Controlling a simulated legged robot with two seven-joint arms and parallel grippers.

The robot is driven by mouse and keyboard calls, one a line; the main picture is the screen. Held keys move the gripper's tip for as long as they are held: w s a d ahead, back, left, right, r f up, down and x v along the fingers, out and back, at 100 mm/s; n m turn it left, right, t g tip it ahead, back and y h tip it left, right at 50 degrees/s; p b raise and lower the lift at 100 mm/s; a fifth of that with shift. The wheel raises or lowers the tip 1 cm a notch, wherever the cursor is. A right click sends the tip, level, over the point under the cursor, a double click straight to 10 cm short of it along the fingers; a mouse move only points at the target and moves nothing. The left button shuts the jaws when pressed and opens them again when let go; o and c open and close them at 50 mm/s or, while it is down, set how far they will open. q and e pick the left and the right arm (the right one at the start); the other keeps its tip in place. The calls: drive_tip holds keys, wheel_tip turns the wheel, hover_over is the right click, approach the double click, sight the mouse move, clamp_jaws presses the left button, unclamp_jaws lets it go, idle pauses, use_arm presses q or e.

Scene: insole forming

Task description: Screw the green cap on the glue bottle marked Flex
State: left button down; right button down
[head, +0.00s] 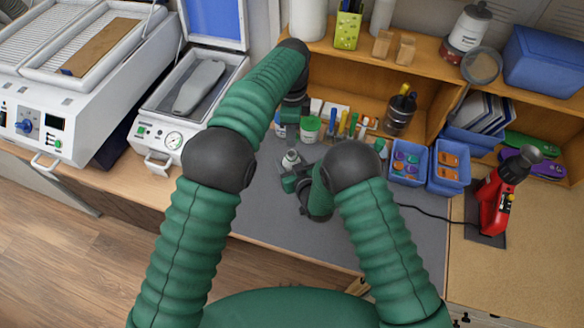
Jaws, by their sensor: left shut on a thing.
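My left gripper (290,120) reaches down at the back of the grey mat, among small bottles and jars. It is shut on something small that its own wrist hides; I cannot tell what. A small white bottle (291,159) with a greyish top stands on the mat in front of it. My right gripper (292,184) is low over the mat, close to this bottle and partly hidden by my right arm; whether it is open or touches the bottle is unclear. No label reading Flex is legible, and I cannot make out a loose green cap.
A white jar with a green lid (310,127) and several coloured bottles stand along the shelf. Blue bins (408,172) are to the right, with a red tool (494,205) on a stand beyond. A heated press (178,115) is left. The mat's front is clear.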

use_arm(q)
hover_over(292, 154)
drive_tip(key=shift+f, duration=2.45)
drive_tip(key=shift+f, duration=0.9)
drive_tip(key=shift+f, duration=0.6)
